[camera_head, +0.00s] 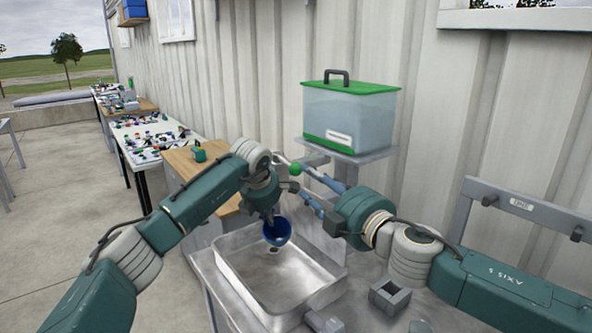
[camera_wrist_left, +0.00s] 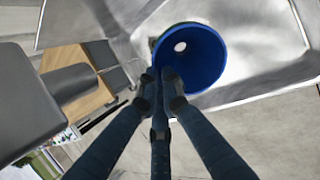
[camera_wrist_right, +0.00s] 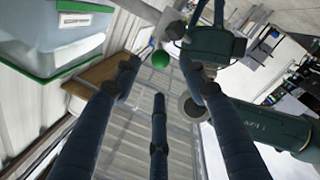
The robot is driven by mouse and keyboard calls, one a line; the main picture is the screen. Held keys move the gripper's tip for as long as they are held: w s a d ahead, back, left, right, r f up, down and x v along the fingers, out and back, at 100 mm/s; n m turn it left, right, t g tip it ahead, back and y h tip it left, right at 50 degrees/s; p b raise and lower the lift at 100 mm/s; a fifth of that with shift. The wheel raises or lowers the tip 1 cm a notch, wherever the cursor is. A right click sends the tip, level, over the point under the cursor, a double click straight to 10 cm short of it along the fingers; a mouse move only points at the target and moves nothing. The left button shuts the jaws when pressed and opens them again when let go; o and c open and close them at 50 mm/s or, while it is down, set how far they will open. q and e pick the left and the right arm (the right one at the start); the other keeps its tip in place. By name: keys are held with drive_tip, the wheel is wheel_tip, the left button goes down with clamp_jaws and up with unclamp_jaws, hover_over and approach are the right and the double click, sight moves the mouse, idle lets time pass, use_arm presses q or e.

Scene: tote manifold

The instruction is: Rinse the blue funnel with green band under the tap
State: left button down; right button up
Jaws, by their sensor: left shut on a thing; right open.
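The blue funnel (camera_head: 277,233) hangs over the metal sink (camera_head: 230,271), its wide mouth facing my head camera. My left gripper (camera_head: 270,216) is shut on its edge. In the left wrist view the funnel (camera_wrist_left: 197,62) shows its round hole, and a little green shows along its far rim. The tap's green knob (camera_head: 296,169) is above and a little right of the funnel. The spout is hard to make out behind the arms, and I see no water. My right gripper (camera_head: 300,181) is open by the knob, which appears between its fingers in the right wrist view (camera_wrist_right: 160,59).
A clear tank with a green lid (camera_head: 350,115) stands on a grey shelf against the corrugated wall. A grey hook rack (camera_head: 520,205) is at the right. A small grey square holder (camera_head: 389,297) sits right of the sink. Cluttered tables (camera_head: 150,137) run back left.

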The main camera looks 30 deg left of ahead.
sight(299, 172)
drive_tip(key=x, duration=0.9)
clamp_jaws()
